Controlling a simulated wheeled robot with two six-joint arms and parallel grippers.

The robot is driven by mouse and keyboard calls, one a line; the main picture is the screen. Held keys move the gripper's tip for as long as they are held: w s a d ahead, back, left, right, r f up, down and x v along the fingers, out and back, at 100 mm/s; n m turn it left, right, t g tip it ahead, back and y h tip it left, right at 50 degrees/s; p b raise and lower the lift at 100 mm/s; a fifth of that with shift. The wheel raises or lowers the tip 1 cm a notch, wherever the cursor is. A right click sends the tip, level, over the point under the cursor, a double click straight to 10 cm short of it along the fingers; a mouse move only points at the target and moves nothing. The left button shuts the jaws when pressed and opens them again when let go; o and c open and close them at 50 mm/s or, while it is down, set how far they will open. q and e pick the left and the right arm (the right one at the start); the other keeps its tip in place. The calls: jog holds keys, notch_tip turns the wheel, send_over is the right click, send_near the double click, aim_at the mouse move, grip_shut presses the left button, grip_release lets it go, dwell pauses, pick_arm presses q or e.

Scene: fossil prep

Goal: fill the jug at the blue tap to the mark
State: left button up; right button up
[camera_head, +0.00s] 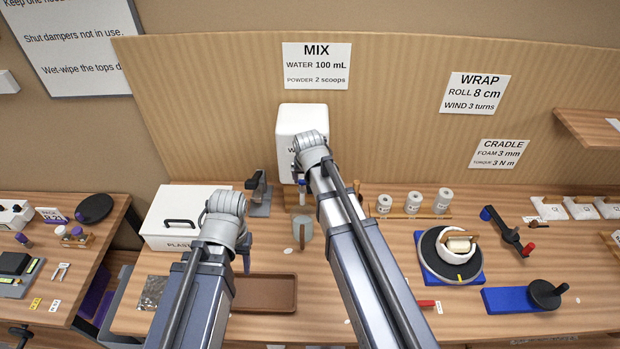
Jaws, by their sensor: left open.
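The jug (303,226) is a small grey-green vessel with a brown handle facing me. It stands on the bench below and just in front of the blue tap (302,187). The tap is under the white water tank (301,118), whose lettering my right arm partly covers. The fill mark and the inside of the jug cannot be made out. My left gripper (245,254) is left of the jug, apart from it, near the back edge of the brown tray; it is open and empty.
A white box (179,232) and a brown tray (266,293) lie left of the jug. Several small pots (414,202) stand in a row to the right. A turntable (449,257) with a white ring sits further right. A sign (317,66) says water 100 mL.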

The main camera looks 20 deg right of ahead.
jog(key=o, duration=1.1)
jog(key=shift+c, duration=0.2)
jog(key=d+p+v, duration=0.1)
jog(key=p+v, duration=0.6)
jog(key=shift+s+a+r, duration=0.2)
jog(key=shift+a+r, duration=0.2)
jog(key=shift+a, duration=0.15)
